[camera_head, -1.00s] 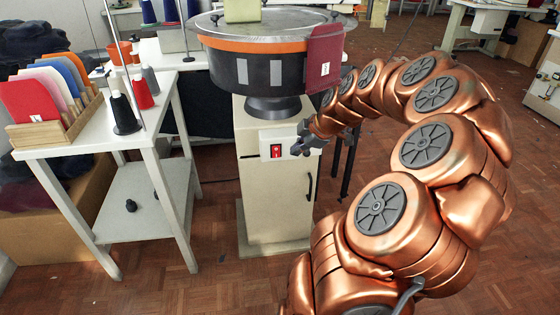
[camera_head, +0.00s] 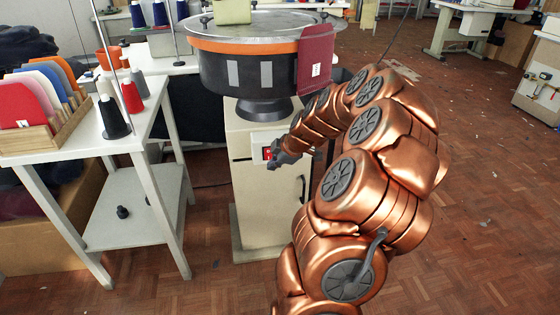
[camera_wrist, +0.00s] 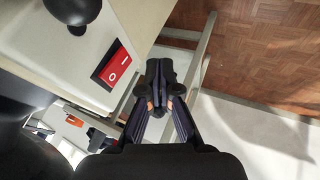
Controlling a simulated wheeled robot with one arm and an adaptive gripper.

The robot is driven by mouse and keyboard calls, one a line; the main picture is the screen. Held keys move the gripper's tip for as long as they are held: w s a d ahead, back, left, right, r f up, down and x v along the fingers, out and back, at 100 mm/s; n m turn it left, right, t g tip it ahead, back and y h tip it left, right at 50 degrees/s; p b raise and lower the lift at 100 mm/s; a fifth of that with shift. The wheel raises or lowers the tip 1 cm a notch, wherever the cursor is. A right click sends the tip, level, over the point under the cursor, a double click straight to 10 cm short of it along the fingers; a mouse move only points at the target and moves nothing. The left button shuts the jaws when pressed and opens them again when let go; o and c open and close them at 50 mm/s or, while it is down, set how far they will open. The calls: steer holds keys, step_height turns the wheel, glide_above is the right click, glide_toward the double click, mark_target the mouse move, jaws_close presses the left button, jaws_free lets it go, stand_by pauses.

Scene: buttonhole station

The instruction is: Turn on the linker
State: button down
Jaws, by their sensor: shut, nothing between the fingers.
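The linker (camera_head: 250,70) is a round black machine with an orange band, standing on a cream cabinet (camera_head: 255,205). On the cabinet's front is a pale switch panel (camera_wrist: 60,50) with a red rocker switch (camera_wrist: 110,66) marked with a line and a circle. The switch also shows in the head view (camera_head: 266,153), partly covered by my gripper (camera_head: 272,164). In the wrist view my gripper (camera_wrist: 160,78) is shut and empty, its fingertips appearing beside the switch's right end. I cannot tell whether they touch it or which side is pressed.
A black round knob (camera_wrist: 72,8) sticks out near the switch. A white side table (camera_head: 75,150) with thread cones and a wooden rack of coloured pieces stands to the left. A maroon piece (camera_head: 316,58) hangs on the linker's rim.

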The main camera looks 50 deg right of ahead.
mark_target(268, 154)
steer(key=shift+w+d+f, duration=0.15)
steer(key=shift+w+d, duration=0.85)
steer(key=shift+w, duration=0.3)
steer(key=shift+w+d+f+t+b, duration=0.1)
steer(key=shift+w+d+t+b, duration=0.15)
steer(key=shift+b, duration=0.85)
steer(key=shift+a+r, duration=0.1)
steer(key=shift+r, duration=0.1)
